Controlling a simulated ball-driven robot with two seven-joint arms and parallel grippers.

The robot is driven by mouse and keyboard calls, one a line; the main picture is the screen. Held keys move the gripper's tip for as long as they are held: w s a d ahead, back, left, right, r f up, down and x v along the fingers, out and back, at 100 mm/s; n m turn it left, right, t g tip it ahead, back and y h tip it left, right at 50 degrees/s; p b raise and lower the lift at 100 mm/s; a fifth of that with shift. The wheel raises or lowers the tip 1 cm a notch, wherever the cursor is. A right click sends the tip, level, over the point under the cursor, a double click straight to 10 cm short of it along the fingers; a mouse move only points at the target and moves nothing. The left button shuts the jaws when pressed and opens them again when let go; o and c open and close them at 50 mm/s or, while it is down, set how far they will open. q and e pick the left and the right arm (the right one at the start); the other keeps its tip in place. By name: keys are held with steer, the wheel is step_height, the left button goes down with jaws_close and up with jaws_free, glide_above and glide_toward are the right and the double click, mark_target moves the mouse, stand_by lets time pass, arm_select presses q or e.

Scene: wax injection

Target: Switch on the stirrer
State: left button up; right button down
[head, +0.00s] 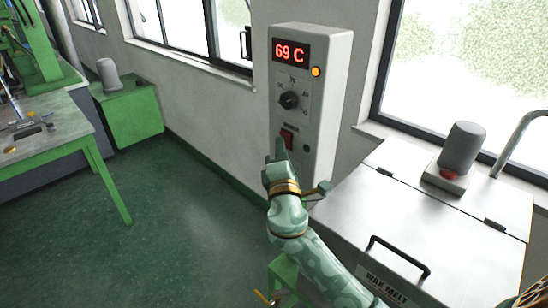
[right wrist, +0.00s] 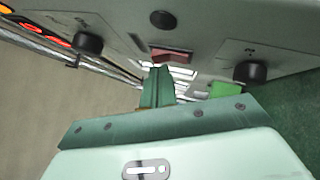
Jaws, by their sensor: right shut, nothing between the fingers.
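A grey control box (head: 313,85) on the wall has a red "69 C" display, a lit orange lamp, a black knob (head: 289,100) and a red rocker switch (head: 287,139). The switch also shows in the right wrist view (right wrist: 172,54). My right gripper (head: 278,149) is shut and empty, its tips just below the switch. In the right wrist view the closed fingers (right wrist: 158,84) point at the switch; I cannot tell whether they touch it. My left gripper is not in view.
The steel tank (head: 400,200) labelled "WAX MELT", with a black handle (head: 400,257), stands right of my right arm. A bench (head: 45,133) with small items and a green cabinet (head: 130,115) are at the left. The green floor (head: 170,215) between is clear.

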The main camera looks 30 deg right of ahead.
steer(key=shift+w+d, duration=0.1)
steer(key=shift+d, duration=0.15)
